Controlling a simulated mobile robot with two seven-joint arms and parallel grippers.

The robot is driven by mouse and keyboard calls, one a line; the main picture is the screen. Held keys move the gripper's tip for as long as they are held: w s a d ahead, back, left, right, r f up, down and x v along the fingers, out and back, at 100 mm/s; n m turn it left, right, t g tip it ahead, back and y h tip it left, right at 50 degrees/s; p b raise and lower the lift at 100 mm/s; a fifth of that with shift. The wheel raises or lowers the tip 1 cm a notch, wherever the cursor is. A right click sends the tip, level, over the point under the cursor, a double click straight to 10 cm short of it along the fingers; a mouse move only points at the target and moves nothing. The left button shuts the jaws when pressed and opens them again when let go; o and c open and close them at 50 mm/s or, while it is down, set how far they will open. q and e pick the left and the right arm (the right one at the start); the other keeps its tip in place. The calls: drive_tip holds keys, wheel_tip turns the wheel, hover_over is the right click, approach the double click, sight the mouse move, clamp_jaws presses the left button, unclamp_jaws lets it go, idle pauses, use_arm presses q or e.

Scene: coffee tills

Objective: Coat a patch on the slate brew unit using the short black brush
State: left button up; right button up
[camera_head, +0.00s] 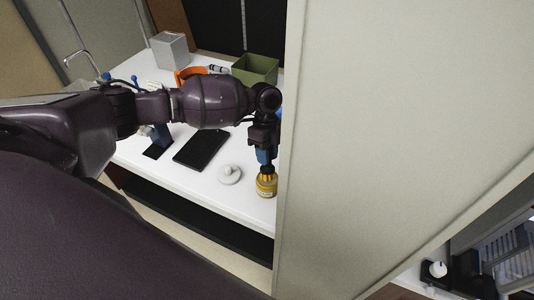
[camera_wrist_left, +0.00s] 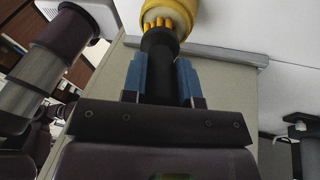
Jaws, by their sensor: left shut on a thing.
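My left gripper (camera_head: 266,156) points down at the near right part of the white counter. Its blue fingers are shut on the short black brush, whose black handle (camera_wrist_left: 160,75) shows between them in the left wrist view. The brush's yellow tip is at the mouth of a yellow jar (camera_head: 267,188), which also shows in the left wrist view (camera_wrist_left: 172,9). I cannot tell how deep the tip sits in the jar. I cannot pick out the slate brew unit for sure in either view. My right gripper is not in view.
A tall pale grey panel (camera_head: 400,120) stands close at the right and hides the counter beyond it. On the white counter (camera_head: 190,183) are a round white knobbed piece (camera_head: 229,173), a flat black slab (camera_head: 201,148), a green open box (camera_head: 255,68) and a grey box (camera_head: 170,50).

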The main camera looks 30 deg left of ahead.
use_arm(q)
drive_tip(key=shift+s+f, duration=0.1)
wheel_tip(320, 180, up, 3)
drive_tip(key=p, duration=0.2)
drive_tip(key=shift+f+p, duration=0.15)
drive_tip(key=shift+p, duration=0.25)
drive_tip(key=shift+r, duration=2.2)
